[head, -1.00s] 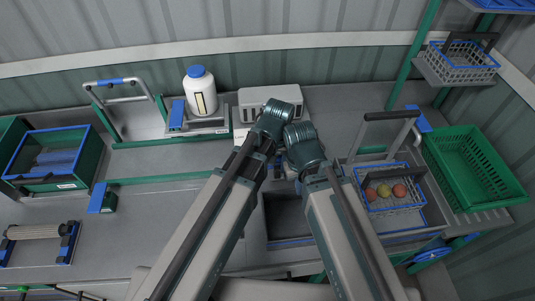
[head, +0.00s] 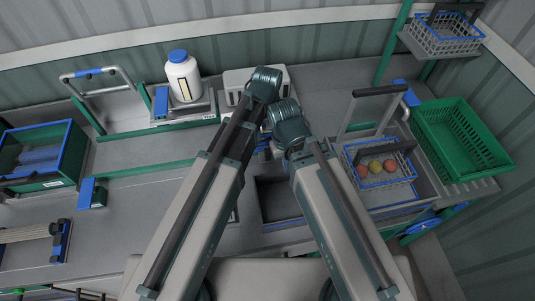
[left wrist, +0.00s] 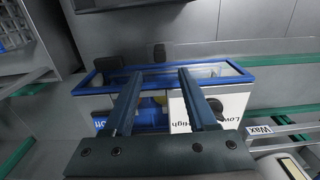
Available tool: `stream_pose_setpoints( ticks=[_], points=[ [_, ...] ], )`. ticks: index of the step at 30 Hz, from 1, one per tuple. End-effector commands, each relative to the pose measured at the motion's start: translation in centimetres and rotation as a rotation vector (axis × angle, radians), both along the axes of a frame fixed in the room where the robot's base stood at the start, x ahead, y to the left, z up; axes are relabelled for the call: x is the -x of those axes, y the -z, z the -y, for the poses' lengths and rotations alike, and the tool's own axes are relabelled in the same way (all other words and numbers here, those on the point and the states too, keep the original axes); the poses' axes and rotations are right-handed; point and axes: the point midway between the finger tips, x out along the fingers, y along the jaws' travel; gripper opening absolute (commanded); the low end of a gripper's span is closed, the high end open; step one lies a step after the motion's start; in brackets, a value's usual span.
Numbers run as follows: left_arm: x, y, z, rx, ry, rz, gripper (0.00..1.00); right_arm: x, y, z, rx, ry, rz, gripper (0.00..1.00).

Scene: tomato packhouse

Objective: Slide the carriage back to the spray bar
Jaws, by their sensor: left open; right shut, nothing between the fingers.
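A blue-rimmed box (left wrist: 160,75) with "Low High" and "Off" labels lies below my left gripper (left wrist: 160,73) in the left wrist view. The gripper's two fingers are apart with nothing held between them; contact with the box cannot be told. In the head view my arms cover most of this area, and the right fingers are hidden. A metal handle frame with a blue grip (head: 95,74) stands at a green rail on the left. I cannot tell for certain which part is the carriage or the spray bar.
A white bottle with a blue cap (head: 183,76) stands at the back. A wire basket with several round fruits (head: 352,150) and a green crate (head: 460,143) are at right. A blue-rimmed green box (head: 72,158) is at left. A blue block (head: 86,192) marks the green rail's end.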

Motion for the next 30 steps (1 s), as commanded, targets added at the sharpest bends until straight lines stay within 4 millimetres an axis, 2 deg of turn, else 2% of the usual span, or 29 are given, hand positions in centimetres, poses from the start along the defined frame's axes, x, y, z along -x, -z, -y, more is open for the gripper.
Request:
stream_pose_setpoints(
  ticks=[1, 18, 23, 30],
  points=[
    [0.0, 1.5, 0.0, 0.0, 0.0, 0.0, 0.57, 0.0, 1.5, 0.0, 0.0, -0.002, 0.0, 0.0],
    [0.0, 9.1, 0.0, 0.0, 0.0, 0.0, 0.57, 0.0, 9.1, 0.0, 0.001, -0.001, 0.0, 0.0],
    [0.0, 9.8, 0.0, 0.0, 0.0, 0.0, 0.57, 0.0, 9.8, 0.0, 0.001, 0.0, 0.0, 0.0],
    [0.0, 9.7, 0.0, 0.0, 0.0, 0.0, 0.57, 0.0, 9.7, 0.0, 0.001, 0.0, 0.0, 0.0]
  ],
)
